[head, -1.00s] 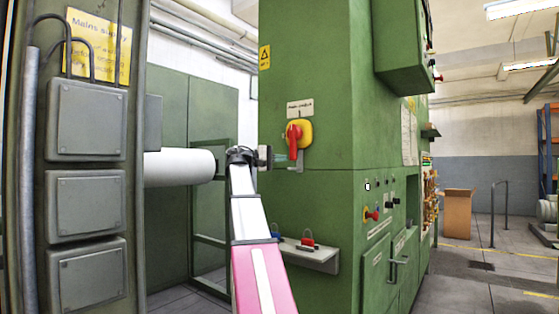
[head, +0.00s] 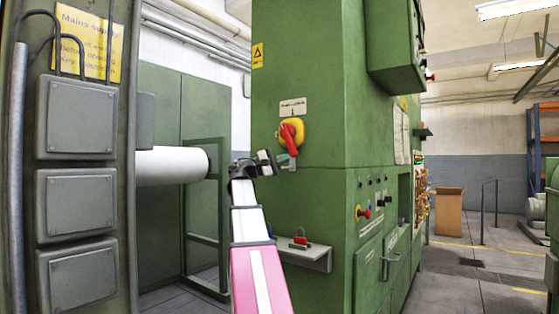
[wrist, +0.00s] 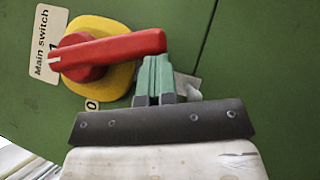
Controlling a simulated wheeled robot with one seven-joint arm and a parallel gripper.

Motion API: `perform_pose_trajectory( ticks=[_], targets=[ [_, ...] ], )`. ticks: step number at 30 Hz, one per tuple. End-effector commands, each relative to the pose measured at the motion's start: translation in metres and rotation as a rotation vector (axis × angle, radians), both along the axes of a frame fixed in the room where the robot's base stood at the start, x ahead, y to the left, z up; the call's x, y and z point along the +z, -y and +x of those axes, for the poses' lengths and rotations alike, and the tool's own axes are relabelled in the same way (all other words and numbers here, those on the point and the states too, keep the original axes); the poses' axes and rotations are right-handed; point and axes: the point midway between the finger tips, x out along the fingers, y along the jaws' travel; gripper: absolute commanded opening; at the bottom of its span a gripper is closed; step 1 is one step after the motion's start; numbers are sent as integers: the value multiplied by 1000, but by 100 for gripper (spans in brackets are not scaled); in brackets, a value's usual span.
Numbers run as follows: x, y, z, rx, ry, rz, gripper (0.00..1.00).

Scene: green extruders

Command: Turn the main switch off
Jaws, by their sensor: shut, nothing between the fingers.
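The main switch is a red handle (head: 290,135) on a yellow plate (head: 298,127) on the green cabinet. The handle hangs down, its lower end leaning slightly right. In the wrist view the red handle (wrist: 115,48) lies across the yellow plate (wrist: 105,82), its white-marked end near the "1"; a "0" shows at the plate's lower edge. My gripper (head: 286,160) is at the handle's lower end, on its left side. Its green fingers (wrist: 154,65) are shut with nothing between them, their tips against or just beside the handle; contact is hard to tell.
A "Main switch" label (wrist: 45,43) is above the switch. A small grey bracket (wrist: 188,86) is close to the fingers. A shelf (head: 318,257) with a red padlock (head: 300,239) is below. A grey box column (head: 82,120) and white roller (head: 172,164) stand left.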

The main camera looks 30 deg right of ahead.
Motion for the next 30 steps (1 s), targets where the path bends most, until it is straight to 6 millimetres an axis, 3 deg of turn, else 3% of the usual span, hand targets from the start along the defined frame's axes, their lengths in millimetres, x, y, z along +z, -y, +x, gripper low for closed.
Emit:
perform_pose_trajectory(
  ticks=[24,30],
  targets=[
    [1,4,-10,1,7,4,0],
    [-3,-8,-5,2,6,3,0]
  ],
)
